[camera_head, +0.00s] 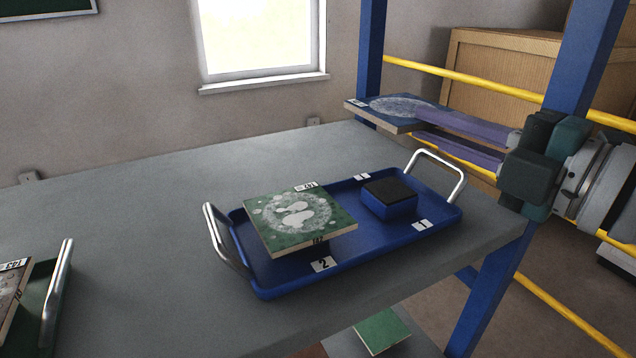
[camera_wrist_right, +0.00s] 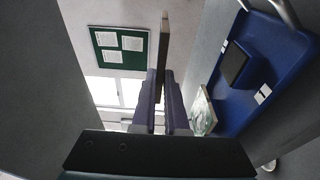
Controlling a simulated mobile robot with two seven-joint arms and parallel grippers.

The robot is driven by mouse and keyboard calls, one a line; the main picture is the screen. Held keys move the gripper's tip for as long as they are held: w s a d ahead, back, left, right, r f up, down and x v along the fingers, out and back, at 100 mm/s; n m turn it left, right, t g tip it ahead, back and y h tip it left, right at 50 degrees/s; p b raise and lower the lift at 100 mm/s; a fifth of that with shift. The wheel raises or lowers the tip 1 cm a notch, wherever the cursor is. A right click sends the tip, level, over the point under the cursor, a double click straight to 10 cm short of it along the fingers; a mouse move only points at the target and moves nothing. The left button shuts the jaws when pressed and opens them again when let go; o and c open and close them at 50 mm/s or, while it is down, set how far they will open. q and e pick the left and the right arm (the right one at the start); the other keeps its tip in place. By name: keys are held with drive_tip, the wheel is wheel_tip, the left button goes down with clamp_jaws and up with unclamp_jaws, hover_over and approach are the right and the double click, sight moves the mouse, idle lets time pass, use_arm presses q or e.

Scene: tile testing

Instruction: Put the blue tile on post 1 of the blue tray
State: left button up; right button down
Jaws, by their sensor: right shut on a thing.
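The blue tile (camera_head: 392,109) has a pale round pattern and is held level in the air beyond the table's right back edge. My right gripper (camera_head: 418,128) is shut on its edge; in the right wrist view the tile (camera_wrist_right: 164,45) shows edge-on between the purple fingers (camera_wrist_right: 160,100). The blue tray (camera_head: 375,240) stands on the table, lower and nearer than the tile. A green tile (camera_head: 300,216) covers the post by label 2. My left gripper is not in view.
The tray has metal handles (camera_head: 442,163) at both ends. A green tray (camera_head: 45,300) with a tile stands at the left table edge. Blue uprights (camera_head: 495,270) and yellow rails (camera_head: 460,76) stand near my right arm. The table (camera_head: 130,220) is clear between the trays.

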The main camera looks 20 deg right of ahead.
wheel_tip(320, 180, down, 10)
drive_tip(key=b, duration=0.3)
drive_tip(key=shift+b, duration=0.3)
drive_tip(key=shift+f, duration=0.2)
drive_tip(key=c, duration=1.2)
unclamp_jaws()
drive_tip(key=shift+c, duration=0.2)
